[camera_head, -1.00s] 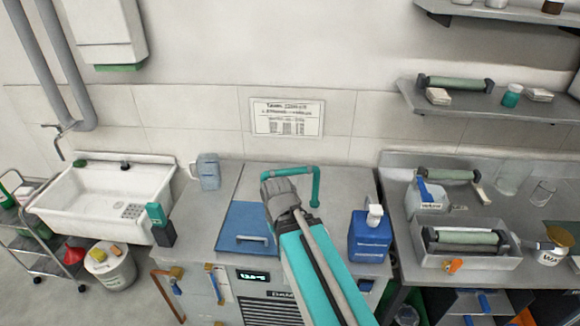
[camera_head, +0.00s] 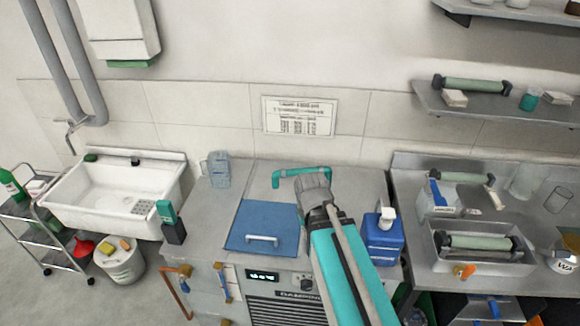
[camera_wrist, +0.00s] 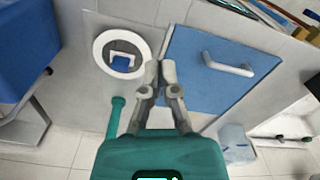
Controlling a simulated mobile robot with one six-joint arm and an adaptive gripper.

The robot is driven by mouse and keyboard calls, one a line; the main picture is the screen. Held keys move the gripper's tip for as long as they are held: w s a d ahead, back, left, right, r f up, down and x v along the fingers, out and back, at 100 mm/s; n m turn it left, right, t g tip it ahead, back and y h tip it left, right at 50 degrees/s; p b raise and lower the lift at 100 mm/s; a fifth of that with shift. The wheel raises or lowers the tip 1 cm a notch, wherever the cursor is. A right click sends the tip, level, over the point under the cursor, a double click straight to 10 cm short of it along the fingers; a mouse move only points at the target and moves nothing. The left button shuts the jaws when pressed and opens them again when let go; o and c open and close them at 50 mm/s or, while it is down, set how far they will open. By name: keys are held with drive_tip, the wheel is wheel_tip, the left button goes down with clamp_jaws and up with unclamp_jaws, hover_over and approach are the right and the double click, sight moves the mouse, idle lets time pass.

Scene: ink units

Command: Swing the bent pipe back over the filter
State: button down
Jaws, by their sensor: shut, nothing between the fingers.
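The teal bent pipe (camera_head: 300,170) stands at the back of the counter in the head view. Its turned-down end shows at the left, and its right part is hidden behind my gripper (camera_head: 314,183). In the wrist view a teal stretch of pipe (camera_wrist: 116,113) shows left of my gripper (camera_wrist: 160,65), partly covered by the gripper body. The filter opening, a white ring (camera_wrist: 101,52) with blue inside, lies just left of the fingertips, uncovered by the pipe. My arm hides it in the head view. My gripper is shut and empty.
A blue lid (camera_head: 262,222) with a handle lies left of my gripper. A blue jug (camera_head: 383,240) with a white cap stands close at the right. A clear pitcher (camera_head: 218,168) and a dark-and-green bottle (camera_head: 170,222) stand further left.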

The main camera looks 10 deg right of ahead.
drive_tip(key=w+r+t+p, duration=0.1)
drive_tip(key=w+r+p, duration=0.2)
drive_tip(key=w, duration=0.6)
drive_tip(key=w+r+t+p, duration=0.1)
drive_tip(key=w+r+p, duration=0.3)
drive_tip(key=w, duration=0.6)
drive_tip(key=w+d+r+t+p, duration=0.1)
drive_tip(key=w+r+p, duration=0.2)
drive_tip(key=w, duration=0.6)
drive_tip(key=shift+w+r+m, duration=0.15)
drive_tip(key=shift+r+m, duration=0.15)
drive_tip(key=shift+r, duration=0.55)
drive_tip(key=shift+d+f, duration=0.1)
drive_tip(key=shift+f, duration=0.05)
drive_tip(key=b+x, duration=1)
drive_tip(key=shift+s+r+p, duration=0.3)
drive_tip(key=shift+s+p, duration=0.15)
drive_tip(key=shift+s, duration=0.45)
drive_tip(key=shift+s+r+p, duration=0.25)
drive_tip(key=shift+s+p, duration=0.15)
drive_tip(key=shift+s, duration=0.55)
